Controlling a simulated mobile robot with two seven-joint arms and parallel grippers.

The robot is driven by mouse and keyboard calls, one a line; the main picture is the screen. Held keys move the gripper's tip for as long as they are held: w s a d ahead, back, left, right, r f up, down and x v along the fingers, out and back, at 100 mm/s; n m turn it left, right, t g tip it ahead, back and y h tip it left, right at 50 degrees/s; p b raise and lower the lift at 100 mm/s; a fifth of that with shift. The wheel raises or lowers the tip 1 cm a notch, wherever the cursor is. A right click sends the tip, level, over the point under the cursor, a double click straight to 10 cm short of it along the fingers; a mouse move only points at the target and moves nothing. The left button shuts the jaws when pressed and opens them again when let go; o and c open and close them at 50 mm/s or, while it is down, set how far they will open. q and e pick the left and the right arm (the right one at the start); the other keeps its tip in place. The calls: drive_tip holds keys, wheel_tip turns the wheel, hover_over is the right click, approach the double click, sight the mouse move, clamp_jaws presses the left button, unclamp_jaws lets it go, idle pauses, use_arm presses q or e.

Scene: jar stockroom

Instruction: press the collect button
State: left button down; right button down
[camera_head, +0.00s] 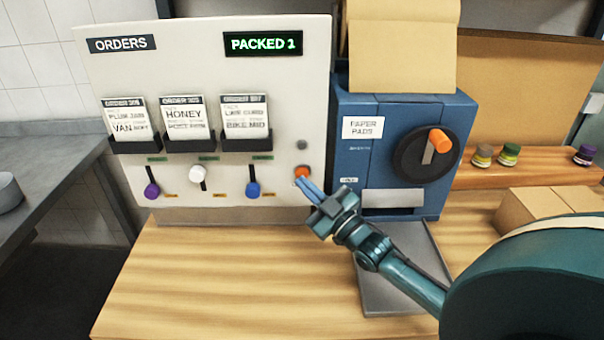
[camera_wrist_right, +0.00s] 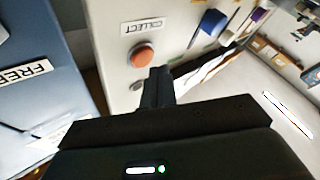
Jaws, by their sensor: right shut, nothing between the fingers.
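The collect button (camera_head: 301,173) is a round orange button low on the right side of the white orders panel (camera_head: 215,75). In the right wrist view, the button (camera_wrist_right: 141,56) sits beside a label reading COLLECT (camera_wrist_right: 143,26), which appears upside down. My right gripper (camera_head: 307,186) is shut and empty, with its blue fingers pointing at the panel just below and right of the button. In the wrist view the fingertips (camera_wrist_right: 158,73) end close beside the button; I cannot tell if they touch the panel. My left gripper is not in view.
A blue paper pads machine (camera_head: 455,120) with an orange-handled crank stands right of the panel, a grey tray (camera_head: 385,290) before it. Purple, white and blue levers line the panel's lower part. A cardboard box (camera_head: 540,205) stands at right. The wooden counter (camera_head: 220,280) is clear at front left.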

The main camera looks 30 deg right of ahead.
drive_tip(key=shift+w+d, duration=0.2)
drive_tip(key=shift+w, duration=0.2)
drive_tip(key=shift+w+d, duration=0.25)
drive_tip(key=shift+w, duration=0.1)
idle(0.8)
drive_tip(key=shift+s+a, duration=0.1)
drive_tip(key=shift+s, duration=0.05)
drive_tip(key=shift+s+a+p, duration=0.35)
drive_tip(key=shift+s, duration=0.25)
drive_tip(key=s+a+p, duration=0.1)
drive_tip(key=s+p, duration=0.1)
drive_tip(key=s, duration=0.1)
drive_tip(key=s+a+p, duration=0.1)
drive_tip(key=shift+s+a, duration=0.15)
drive_tip(key=shift+a, duration=0.15)
